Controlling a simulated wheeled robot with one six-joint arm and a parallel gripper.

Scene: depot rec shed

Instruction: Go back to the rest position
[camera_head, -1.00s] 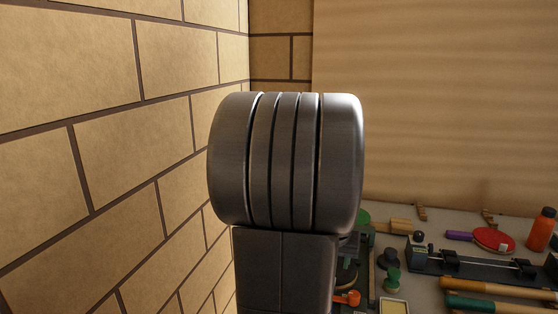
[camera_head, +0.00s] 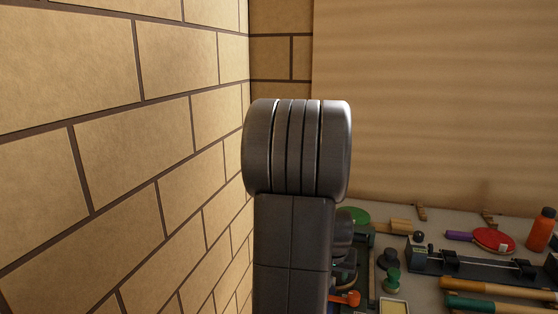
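In the head view, my arm stands in the middle of the picture, a dark grey ribbed joint above a dark link. It hides part of the work surface behind it. My gripper does not show, so I cannot tell whether it holds anything.
A brick wall (camera_head: 110,150) runs close along the left. At the lower right a grey table (camera_head: 430,290) holds a red paddle (camera_head: 493,239), an orange bottle (camera_head: 540,230), a black rail device (camera_head: 480,265), a green knob (camera_head: 391,280) and orange and green handles. The air above the table is clear.

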